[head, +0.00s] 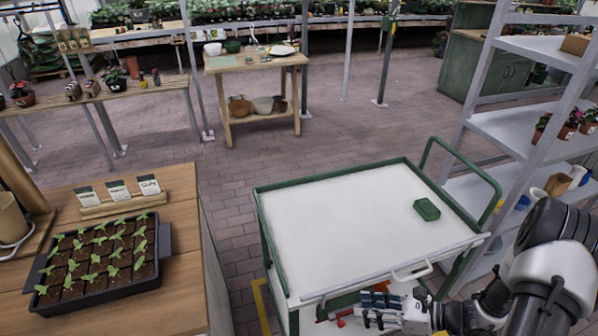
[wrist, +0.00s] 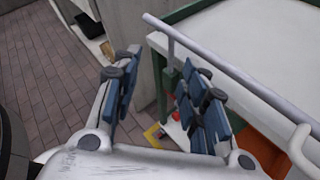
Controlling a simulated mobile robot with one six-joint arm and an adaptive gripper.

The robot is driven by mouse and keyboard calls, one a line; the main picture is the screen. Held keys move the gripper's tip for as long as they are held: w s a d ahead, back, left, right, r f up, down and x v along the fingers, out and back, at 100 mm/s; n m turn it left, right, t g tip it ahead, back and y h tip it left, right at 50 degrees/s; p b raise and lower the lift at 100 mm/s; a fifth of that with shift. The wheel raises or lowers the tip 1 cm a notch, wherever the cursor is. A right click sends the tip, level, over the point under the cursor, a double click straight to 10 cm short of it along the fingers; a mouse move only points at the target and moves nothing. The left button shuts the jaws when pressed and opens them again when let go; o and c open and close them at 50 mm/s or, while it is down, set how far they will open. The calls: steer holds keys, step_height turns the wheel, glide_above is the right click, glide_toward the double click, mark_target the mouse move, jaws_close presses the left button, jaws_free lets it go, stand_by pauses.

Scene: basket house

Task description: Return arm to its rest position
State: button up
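My gripper (head: 374,309) is low at the front edge of the white-topped green cart (head: 340,225), beside its front face and below the top. In the wrist view my gripper (wrist: 158,100) has its blue-grey padded fingers spread apart with nothing between them. The cart's corner and front rail (wrist: 235,72) are just beyond and to the right of the fingers. My arm comes in from the lower right of the head view.
A wooden bench with a seedling tray (head: 100,262) stands at left. A metal shelf (head: 510,130) with pots stands at right, close to my arm. The brick floor (head: 330,120) behind the cart is clear.

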steer(key=s+a+r+n+g+h, duration=0.2)
steer(key=a+r+n+g, duration=0.2)
steer(key=r+n, duration=0.55)
steer(key=s+r+n+t+h, duration=0.2)
steer(key=s+r+n+h, duration=0.3)
steer(key=r, duration=0.5)
steer(key=s+r+n+t+h, duration=0.1)
steer(key=s+r+n+h, duration=0.4)
steer(key=s+r+n, duration=0.4)
steer(key=shift+s+r+n+t+h, duration=0.3)
steer(key=shift+s+r+n+t, duration=0.1)
steer(key=shift+r+n, duration=0.7)
steer(key=shift+w, duration=0.1)
